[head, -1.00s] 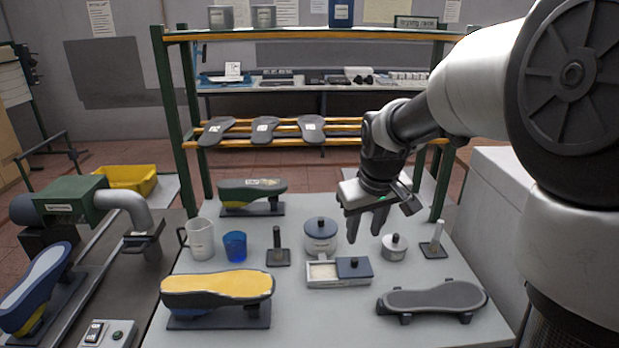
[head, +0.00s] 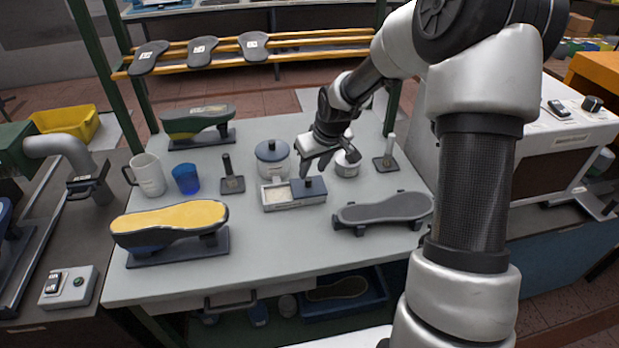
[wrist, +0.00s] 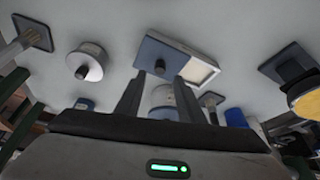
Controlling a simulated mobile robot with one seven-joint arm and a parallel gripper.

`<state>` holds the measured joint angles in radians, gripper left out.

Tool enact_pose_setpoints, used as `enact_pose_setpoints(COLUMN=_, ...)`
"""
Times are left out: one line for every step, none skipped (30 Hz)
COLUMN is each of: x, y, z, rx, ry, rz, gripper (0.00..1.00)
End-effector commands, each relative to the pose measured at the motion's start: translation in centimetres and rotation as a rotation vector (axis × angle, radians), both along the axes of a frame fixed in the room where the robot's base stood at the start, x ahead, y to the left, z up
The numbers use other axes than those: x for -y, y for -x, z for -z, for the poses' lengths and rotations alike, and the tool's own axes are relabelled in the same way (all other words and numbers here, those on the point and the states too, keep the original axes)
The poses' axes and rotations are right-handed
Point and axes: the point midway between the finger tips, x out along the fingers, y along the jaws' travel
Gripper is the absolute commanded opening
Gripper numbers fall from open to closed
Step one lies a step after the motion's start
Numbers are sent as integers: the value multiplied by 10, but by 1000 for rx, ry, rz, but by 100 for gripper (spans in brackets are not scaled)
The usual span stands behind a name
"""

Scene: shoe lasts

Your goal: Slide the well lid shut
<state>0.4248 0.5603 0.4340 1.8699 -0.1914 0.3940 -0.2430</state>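The well (head: 294,204) is a low pale rectangular box on the grey table. Its dark blue lid (head: 314,192) with a small dark knob (head: 309,182) covers the right part; the left part stands open and shows a pale inside (head: 276,193). In the wrist view the lid (wrist: 150,53) and knob (wrist: 159,67) lie ahead of my fingers, beside the open part (wrist: 200,71). My gripper (head: 316,174) is just above the lid near the knob. In the wrist view its two fingers (wrist: 159,92) are apart with nothing held. Whether a finger touches the knob cannot be told.
A blue-lidded round pot (head: 272,163) stands behind the well, and a small lidded pot (head: 346,165) behind right. A dark sole-shaped form (head: 384,209) lies right, a yellow-topped last (head: 170,222) left. A brush-like stand (head: 231,178) is left. The table front is clear.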

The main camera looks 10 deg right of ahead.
Motion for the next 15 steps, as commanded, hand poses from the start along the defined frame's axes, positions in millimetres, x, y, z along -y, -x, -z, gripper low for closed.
enact_pose_setpoints(x=-2, y=-4, z=11, rx=-3, ry=-2, rz=-2, gripper=35)
enact_pose_setpoints(x=-3, y=-6, z=16, rx=-2, ry=-1, rz=-1, gripper=35)
enact_pose_setpoints(x=-4, y=-8, z=23, rx=-2, ry=-1, rz=-2, gripper=35)
enact_pose_setpoints(x=-4, y=-10, z=27, rx=-2, ry=0, rz=-3, gripper=35)
enact_pose_setpoints(x=-5, y=-11, z=31, rx=-2, ry=-1, rz=-2, gripper=35)
enact_pose_setpoints(x=-5, y=-14, z=36, rx=-1, ry=-1, rz=0, gripper=35)
enact_pose_setpoints(x=-5, y=-15, z=39, rx=0, ry=-1, rz=0, gripper=35)
enact_pose_setpoints(x=-6, y=-17, z=41, rx=0, ry=-1, rz=0, gripper=35)
enact_pose_setpoints(x=-6, y=-18, z=45, rx=0, ry=-1, rz=0, gripper=35)
enact_pose_setpoints(x=-6, y=-18, z=46, rx=0, ry=-1, rz=0, gripper=35)
enact_pose_setpoints(x=-6, y=-19, z=47, rx=0, ry=-1, rz=0, gripper=35)
enact_pose_setpoints(x=-6, y=-19, z=49, rx=0, ry=0, rz=0, gripper=35)
enact_pose_setpoints(x=-6, y=-20, z=50, rx=0, ry=0, rz=0, gripper=35)
enact_pose_setpoints(x=-7, y=-20, z=50, rx=0, ry=0, rz=0, gripper=35)
enact_pose_setpoints(x=-6, y=-20, z=51, rx=0, ry=0, rz=0, gripper=35)
